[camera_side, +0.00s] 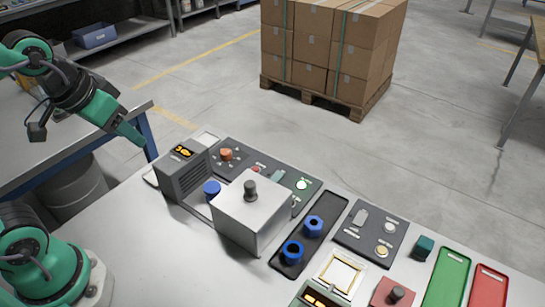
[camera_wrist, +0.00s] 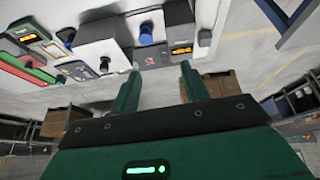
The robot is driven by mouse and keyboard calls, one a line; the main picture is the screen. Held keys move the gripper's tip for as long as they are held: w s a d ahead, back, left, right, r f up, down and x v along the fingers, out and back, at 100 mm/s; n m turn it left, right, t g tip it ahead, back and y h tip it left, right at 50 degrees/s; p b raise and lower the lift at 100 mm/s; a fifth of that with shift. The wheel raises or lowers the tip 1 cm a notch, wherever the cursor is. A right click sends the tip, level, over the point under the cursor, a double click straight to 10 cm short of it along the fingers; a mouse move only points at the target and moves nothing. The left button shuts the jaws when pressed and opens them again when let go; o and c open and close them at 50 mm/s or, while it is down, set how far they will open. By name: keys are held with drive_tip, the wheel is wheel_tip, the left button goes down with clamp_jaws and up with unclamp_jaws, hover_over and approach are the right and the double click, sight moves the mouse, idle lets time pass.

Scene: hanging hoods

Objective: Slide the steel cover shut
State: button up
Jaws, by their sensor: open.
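The steel cover (camera_side: 235,220) is a pale box with a dark knob (camera_side: 250,189) on top, in the middle of the bench in the side view. A grey housing (camera_side: 185,174) with an orange display stands to its upper left. A gap lies between cover and housing, and a blue part (camera_side: 212,188) shows in it. My gripper (camera_side: 136,138) is left of the housing, raised and apart from the cover. In the wrist view my gripper (camera_wrist: 160,68) has its two fingers spread with nothing between them.
A dark tray (camera_side: 275,264) with two blue hex parts lies right of the cover. Button panels (camera_side: 372,231) lie behind and to the right. A green block (camera_side: 425,247), green tray (camera_side: 449,278) and red tray (camera_side: 488,287) are farther right. Bare bench lies in front of the cover.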

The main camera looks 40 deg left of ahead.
drive_tip(key=w+d+n+g, duration=0.2)
drive_tip(key=w+d+g, duration=0.1)
drive_tip(key=w+d, duration=0.45)
drive_tip(key=n+g, duration=0.2)
drive_tip(key=n, duration=0.1)
hover_over(250, 183)
wheel_tip(250, 183, down, 5)
drive_tip(key=shift+f, duration=0.1)
drive_tip(key=shift+f, duration=0.1)
drive_tip(key=shift+f, duration=3.85)
clamp_jaws()
